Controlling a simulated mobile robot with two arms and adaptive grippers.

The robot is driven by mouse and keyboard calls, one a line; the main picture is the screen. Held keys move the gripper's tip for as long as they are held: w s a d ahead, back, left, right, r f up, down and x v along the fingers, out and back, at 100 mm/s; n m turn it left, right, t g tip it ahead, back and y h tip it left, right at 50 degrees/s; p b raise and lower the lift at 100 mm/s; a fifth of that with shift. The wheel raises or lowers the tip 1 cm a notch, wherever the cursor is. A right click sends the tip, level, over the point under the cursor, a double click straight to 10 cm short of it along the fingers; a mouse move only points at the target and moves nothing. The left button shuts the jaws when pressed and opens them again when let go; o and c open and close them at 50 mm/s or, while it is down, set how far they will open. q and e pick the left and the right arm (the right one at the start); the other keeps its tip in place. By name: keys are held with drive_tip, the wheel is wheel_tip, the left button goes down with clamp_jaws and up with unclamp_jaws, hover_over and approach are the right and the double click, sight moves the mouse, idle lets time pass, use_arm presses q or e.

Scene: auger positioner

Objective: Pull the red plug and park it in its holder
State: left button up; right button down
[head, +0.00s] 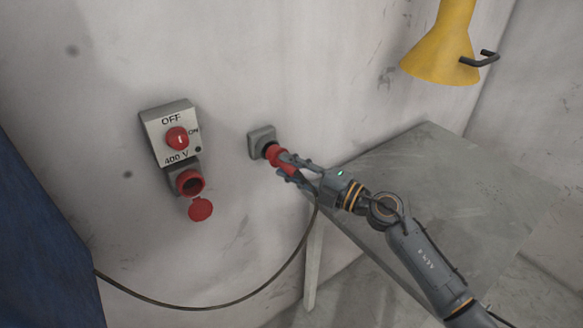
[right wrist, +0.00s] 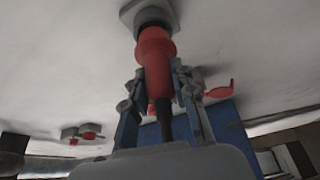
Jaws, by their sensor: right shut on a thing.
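The red plug (head: 277,155) is at the grey wall holder (head: 261,137), its front end at or in the holder's dark opening; how deep it sits I cannot tell. My right gripper (head: 287,168) is shut around the plug's body. In the right wrist view the fingers (right wrist: 160,90) flank the red plug (right wrist: 155,55), which points up to the grey holder (right wrist: 165,14). The red-ringed socket (head: 190,183) under the grey switch box (head: 170,130) is empty, its round red lid (head: 200,209) hanging open. My left gripper is not in view.
A black cable (head: 215,306) loops from the plug down to the left, towards a dark blue surface (head: 40,240). A grey metal table (head: 440,185) stands to the right, below a yellow funnel-shaped part (head: 440,50). The wall between switch box and holder is clear.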

drive_tip(key=shift+w+a+r, duration=0.1)
drive_tip(key=shift+w+a, duration=0.4)
drive_tip(key=shift+w, duration=0.15)
drive_tip(key=shift+w+a, duration=0.45)
drive_tip(key=shift+w, duration=0.2)
drive_tip(key=c, duration=1)
unclamp_jaws()
drive_tip(key=shift+s+d+f, duration=0.15)
drive_tip(key=shift+d+f, duration=0.05)
drive_tip(key=shift+d, duration=0.1)
drive_tip(key=v, duration=1.1)
drive_tip(key=shift+s+r, duration=0.1)
drive_tip(key=shift+r, duration=0.05)
